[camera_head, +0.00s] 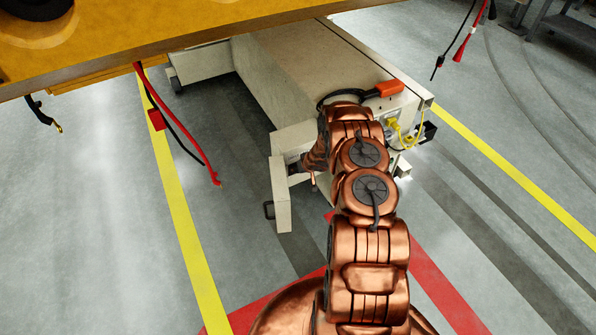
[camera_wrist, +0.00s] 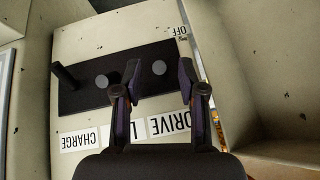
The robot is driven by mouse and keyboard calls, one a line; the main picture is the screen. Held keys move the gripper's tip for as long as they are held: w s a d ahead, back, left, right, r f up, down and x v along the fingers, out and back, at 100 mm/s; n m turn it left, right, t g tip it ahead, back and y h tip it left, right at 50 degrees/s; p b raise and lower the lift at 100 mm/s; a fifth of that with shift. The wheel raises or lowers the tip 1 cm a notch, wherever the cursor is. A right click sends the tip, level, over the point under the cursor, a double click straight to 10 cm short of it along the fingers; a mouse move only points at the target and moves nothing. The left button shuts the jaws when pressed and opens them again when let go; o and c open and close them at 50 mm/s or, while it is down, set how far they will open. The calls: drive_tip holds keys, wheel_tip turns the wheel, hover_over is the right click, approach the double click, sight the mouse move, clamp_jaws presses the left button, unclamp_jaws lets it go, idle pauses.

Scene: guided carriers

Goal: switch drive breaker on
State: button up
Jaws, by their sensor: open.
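In the wrist view a dark breaker plate (camera_wrist: 85,95) is fixed on a cream panel. Upside-down labels below it read CHARGE (camera_wrist: 78,142) and DRIVE (camera_wrist: 170,124); a middle label is mostly hidden by a finger. The drive breaker (camera_wrist: 158,68) shows as a round grey end above the DRIVE label. A second round end (camera_wrist: 101,80) is left of it, and a dark lever (camera_wrist: 66,77) sticks out at far left. An upside-down OFF label (camera_wrist: 178,31) is at top right. My gripper (camera_wrist: 160,82) is open, with its fingers on either side of the drive breaker; contact is unclear.
The cream carrier (camera_head: 290,65) has an open door flap (camera_head: 281,195) beside my arm. An orange plug (camera_head: 389,88) and yellow cable (camera_head: 405,135) are on its end. Cabinet walls (camera_wrist: 245,70) flank the panel closely. A yellow beam (camera_head: 120,35) with hanging cables is overhead left.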

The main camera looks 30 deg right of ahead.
drive_tip(key=v, duration=1)
drive_tip(key=shift+s+r, duration=0.25)
drive_tip(key=shift+r, duration=0.05)
idle(0.4)
